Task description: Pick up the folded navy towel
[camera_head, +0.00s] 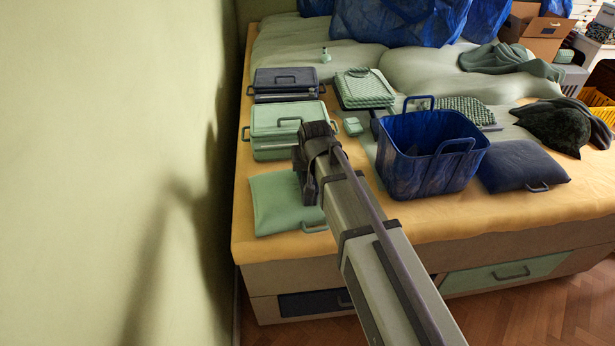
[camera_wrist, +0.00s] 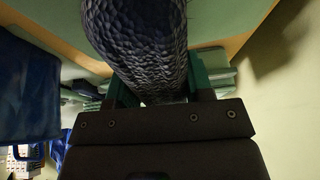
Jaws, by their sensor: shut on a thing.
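The folded navy towel (camera_wrist: 140,40) fills the upper middle of the wrist view, a dark roll with a bumpy weave. My gripper (camera_wrist: 160,88) is shut on it, with a green finger on each side of its lower end. The towel's far end runs out of the wrist view at the top. In the head view my arm reaches over the left part of the bed. There my own wrist and arm hide the fingers, and I cannot make out the towel.
An open blue bag (camera_head: 425,165) stands just right of my arm. A mint case (camera_head: 275,122), a navy case (camera_head: 285,82) and a green pouch (camera_head: 275,205) lie to the left. A navy pouch (camera_head: 522,168) lies right. The wall (camera_head: 120,150) is close on the left.

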